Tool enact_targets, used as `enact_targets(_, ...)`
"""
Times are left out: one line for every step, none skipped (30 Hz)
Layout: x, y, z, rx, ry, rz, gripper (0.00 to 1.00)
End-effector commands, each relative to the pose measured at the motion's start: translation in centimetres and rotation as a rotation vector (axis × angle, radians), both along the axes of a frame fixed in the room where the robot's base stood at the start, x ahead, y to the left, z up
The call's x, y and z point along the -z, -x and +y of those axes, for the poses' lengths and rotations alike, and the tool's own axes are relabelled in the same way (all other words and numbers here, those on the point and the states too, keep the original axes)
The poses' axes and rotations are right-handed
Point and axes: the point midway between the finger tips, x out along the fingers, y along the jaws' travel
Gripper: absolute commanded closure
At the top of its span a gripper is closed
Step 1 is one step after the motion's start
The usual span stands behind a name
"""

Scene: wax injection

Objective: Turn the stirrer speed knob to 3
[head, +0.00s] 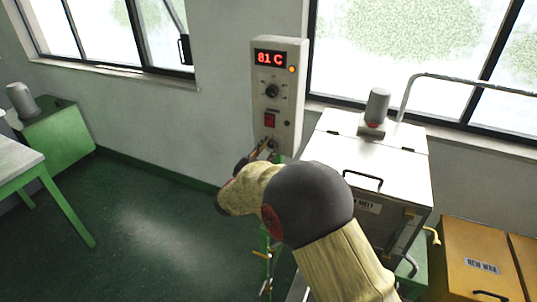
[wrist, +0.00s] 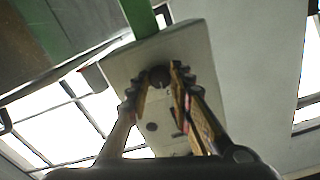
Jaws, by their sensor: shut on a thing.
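A grey control box (head: 288,70) hangs on the wall between two windows. It has a red display (head: 270,58) reading 81 C, an orange lamp, an upper dark knob (head: 271,91), a red switch (head: 270,120) and a lower dark knob (wrist: 159,76). My gripper (head: 266,148) is at the bottom of the box. In the wrist view my gripper (wrist: 160,84) has its fingers on either side of the lower knob and is shut on it. In the head view the fingers largely hide this knob. Its scale and setting cannot be read.
A white-lidded melting tank (head: 375,150) with a grey motor (head: 377,108) and a handle stands close to the right of my arm. A yellow labelled box (head: 480,262) is at the lower right. A green cabinet (head: 55,135) and table are at the left. The floor between is clear.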

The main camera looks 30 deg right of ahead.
Motion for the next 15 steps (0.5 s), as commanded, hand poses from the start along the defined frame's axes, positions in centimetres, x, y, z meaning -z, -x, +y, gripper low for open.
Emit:
enact_targets(0.44,-0.01,0.06,-0.001,-0.027,-0.034,1.0)
enact_targets(0.43,-0.01,0.05,-0.001,-0.045,-0.056,1.0)
enact_targets(0.43,-0.01,0.05,0.0,-0.068,-0.087,1.0)
enact_targets(0.43,-0.01,0.05,0.0,-0.085,-0.109,1.0)
enact_targets(0.45,-0.01,0.04,0.0,-0.103,-0.13,1.0)
enact_targets(0.48,-0.02,0.05,0.0,-0.126,-0.16,1.0)
enact_targets(0.49,-0.01,0.05,0.0,-0.144,-0.183,1.0)
enact_targets(0.49,-0.01,0.05,-0.001,-0.161,-0.205,1.0)
enact_targets(0.48,-0.02,0.06,-0.001,-0.185,-0.236,1.0)
enact_targets(0.46,-0.02,0.07,-0.001,-0.202,-0.258,1.0)
enact_targets(0.46,-0.03,0.06,-0.001,-0.22,-0.28,1.0)
enact_targets(0.48,-0.02,0.06,-0.001,-0.243,-0.31,1.0)
enact_targets(0.5,-0.01,0.06,-0.001,-0.26,-0.332,1.0)
enact_targets(0.53,0.0,0.05,-0.001,-0.277,-0.354,1.0)
enact_targets(0.54,0.0,0.05,0.0,-0.299,-0.382,1.0)
